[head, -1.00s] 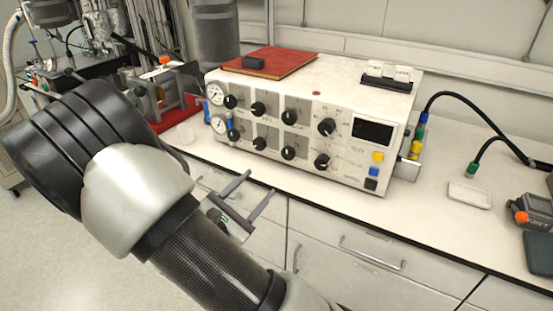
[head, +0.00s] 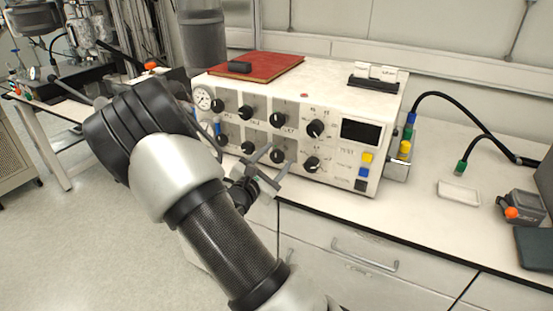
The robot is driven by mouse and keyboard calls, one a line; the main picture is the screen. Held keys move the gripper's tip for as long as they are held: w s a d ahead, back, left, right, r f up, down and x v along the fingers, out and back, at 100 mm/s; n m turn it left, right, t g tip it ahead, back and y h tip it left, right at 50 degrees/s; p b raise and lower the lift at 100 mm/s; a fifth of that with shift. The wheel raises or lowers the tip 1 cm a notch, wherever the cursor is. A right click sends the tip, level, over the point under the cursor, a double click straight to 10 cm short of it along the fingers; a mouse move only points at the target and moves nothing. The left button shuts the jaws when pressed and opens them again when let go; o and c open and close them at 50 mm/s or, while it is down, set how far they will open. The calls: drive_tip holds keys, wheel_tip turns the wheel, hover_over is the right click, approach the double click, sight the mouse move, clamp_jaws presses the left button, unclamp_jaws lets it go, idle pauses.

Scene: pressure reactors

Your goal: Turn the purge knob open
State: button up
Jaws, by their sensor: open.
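The control box (head: 290,95) is a white unit on the bench with two rows of black knobs on its front. The small lettering is too blurred to tell which knob is the purge knob. The lower row includes a knob (head: 248,147) left of my fingers, one (head: 277,156) seen between my fingertips, and one (head: 311,164) to their right. My gripper (head: 279,156) is open and empty, with its fingers pointing toward the lower row. I cannot tell whether they touch the panel. The leftmost lower knob (head: 221,139) is close beside my arm in the picture.
A dark display (head: 361,132) and coloured sockets (head: 366,158) are at the box's right end. A red book (head: 257,66) lies on top. A white dish (head: 458,192) and cables (head: 470,120) are to the right. Drawers with a handle (head: 365,255) are below the bench edge.

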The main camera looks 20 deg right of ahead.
drive_tip(key=shift+d, duration=0.1)
drive_tip(key=c, duration=1.1)
drive_tip(key=shift+o, duration=0.2)
drive_tip(key=shift+r, duration=0.1)
